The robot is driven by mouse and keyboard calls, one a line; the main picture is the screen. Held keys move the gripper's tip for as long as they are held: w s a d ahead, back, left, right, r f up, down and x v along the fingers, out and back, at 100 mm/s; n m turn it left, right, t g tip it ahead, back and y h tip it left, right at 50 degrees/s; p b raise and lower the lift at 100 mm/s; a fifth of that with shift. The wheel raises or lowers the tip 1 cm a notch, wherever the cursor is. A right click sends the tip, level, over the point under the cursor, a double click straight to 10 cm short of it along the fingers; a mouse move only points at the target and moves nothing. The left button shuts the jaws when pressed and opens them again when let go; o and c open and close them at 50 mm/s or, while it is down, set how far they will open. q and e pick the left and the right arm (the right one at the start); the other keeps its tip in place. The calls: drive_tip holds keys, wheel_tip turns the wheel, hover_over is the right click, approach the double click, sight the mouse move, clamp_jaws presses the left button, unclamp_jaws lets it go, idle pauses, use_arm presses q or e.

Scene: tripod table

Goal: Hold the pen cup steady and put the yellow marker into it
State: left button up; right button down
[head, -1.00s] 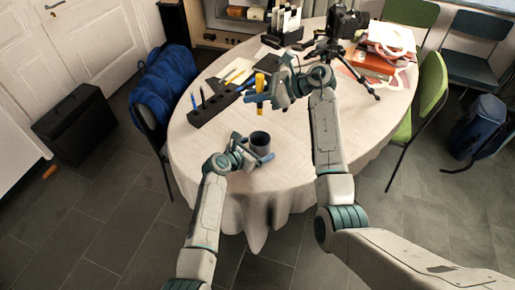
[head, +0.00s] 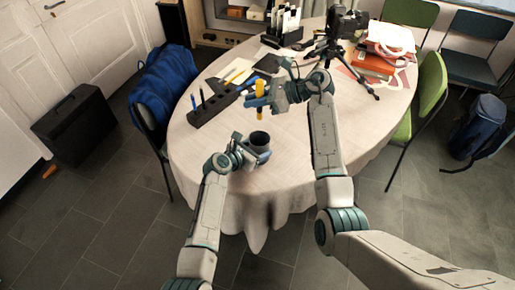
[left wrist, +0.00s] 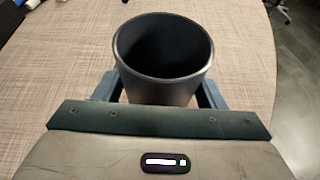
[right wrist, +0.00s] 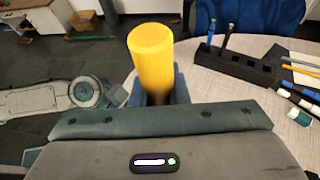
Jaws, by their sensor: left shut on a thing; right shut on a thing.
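The dark pen cup (head: 260,139) stands upright near the front edge of the table. My left gripper (head: 256,153) is shut on it, one finger on each side; in the left wrist view the cup (left wrist: 163,60) looks empty inside. My right gripper (head: 262,101) is shut on the yellow marker (head: 260,90), which is held upright above the table, behind the cup in the head view. The marker (right wrist: 151,58) rises between the fingers in the right wrist view, its lower part hidden by the gripper.
A black pen block (head: 212,112) with upright pens stands left on the round table (head: 210,150). A black tripod (head: 330,50) with a camera stands at the back, near red and white items (head: 375,62). Clear tabletop surrounds the cup.

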wheel_tip(320, 180, down, 11)
drive_tip(key=shift+f, duration=0.15)
idle(1.1)
drive_tip(key=c, duration=1.3)
unclamp_jaws()
drive_tip(key=v, duration=1.2)
drive_tip(key=shift+s, duration=0.1)
use_arm(q)
drive_tip(key=o, duration=1.2)
drive_tip(key=shift+c, duration=0.2)
